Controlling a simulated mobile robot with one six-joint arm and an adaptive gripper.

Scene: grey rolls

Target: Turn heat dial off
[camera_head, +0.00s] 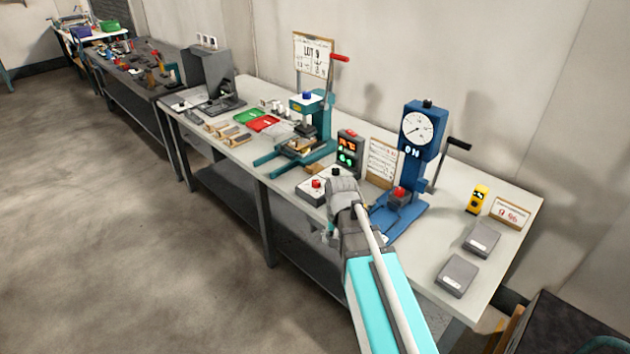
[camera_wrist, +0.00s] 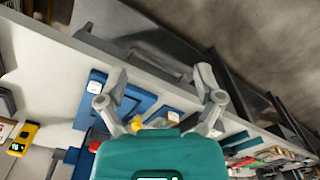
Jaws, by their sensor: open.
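A teal press (camera_head: 312,125) with a red-handled lever stands to the left. A blue press (camera_head: 420,135) with a round gauge and crank stands close on the right. Two grey boxes (camera_head: 482,239) lie farther right. Open floor (camera_head: 130,260) lies in front of the table.

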